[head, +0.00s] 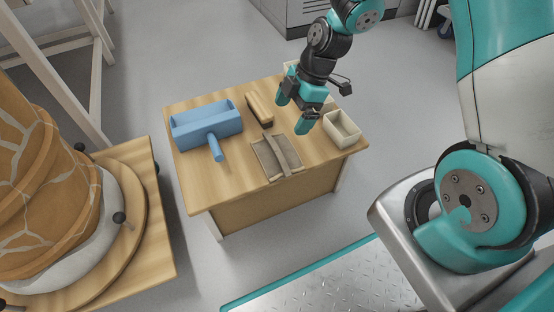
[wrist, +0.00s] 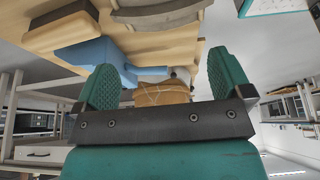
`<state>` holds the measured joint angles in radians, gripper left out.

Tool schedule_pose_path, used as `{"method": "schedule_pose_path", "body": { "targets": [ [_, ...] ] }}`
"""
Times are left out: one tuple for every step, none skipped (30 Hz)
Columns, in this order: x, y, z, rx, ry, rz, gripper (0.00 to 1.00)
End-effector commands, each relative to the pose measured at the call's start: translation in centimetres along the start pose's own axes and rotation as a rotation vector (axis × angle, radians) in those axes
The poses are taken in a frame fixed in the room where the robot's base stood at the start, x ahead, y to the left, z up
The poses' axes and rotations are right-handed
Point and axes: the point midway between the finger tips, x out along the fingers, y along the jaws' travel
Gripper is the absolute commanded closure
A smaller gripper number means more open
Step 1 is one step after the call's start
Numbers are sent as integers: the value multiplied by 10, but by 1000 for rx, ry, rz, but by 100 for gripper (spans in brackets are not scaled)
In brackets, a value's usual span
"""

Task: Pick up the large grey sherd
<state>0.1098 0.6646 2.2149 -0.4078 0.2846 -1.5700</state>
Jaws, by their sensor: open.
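The large grey sherd (head: 265,158) lies on the small wooden table near its front edge, with a raised band running across it. In the wrist view a grey curved piece that looks like this sherd (wrist: 160,14) shows at the top edge, partly cut off. My gripper (head: 292,112) is open and empty, above the table, beyond and to the right of the sherd in the head view. In the wrist view its two teal fingers (wrist: 164,75) stand wide apart with nothing held between them.
A blue dustpan (head: 205,127) lies at the table's left, its handle pointing frontward. A brush (head: 260,108) lies behind the sherd. A cream open box (head: 342,129) stands at the right; another is partly hidden behind my gripper. A large patched pot (head: 40,190) stands at the left.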

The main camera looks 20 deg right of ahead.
Motion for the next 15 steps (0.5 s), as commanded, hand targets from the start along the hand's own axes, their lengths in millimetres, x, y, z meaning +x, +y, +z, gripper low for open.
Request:
{"method": "schedule_pose_path", "body": {
  "targets": [
    [18,0,2,-1,0,-2,3],
    [25,0,2,-1,0,-2,3],
    [33,0,2,-2,0,-2,3],
    [39,0,2,-2,0,-1,3],
    [43,0,2,-2,0,-1,3],
    [48,0,2,-1,-1,-1,3],
    [52,0,2,-1,-1,-1,3],
    [54,0,1,0,-1,0,3],
    [57,0,1,0,-1,0,3],
    [58,0,1,0,-1,1,3],
    [59,0,0,0,-1,1,3],
    [60,0,0,0,-1,1,3],
    [61,0,0,0,-1,1,3],
    [63,0,1,0,-1,1,3],
    [66,0,1,0,-1,1,3]
  ]
}}
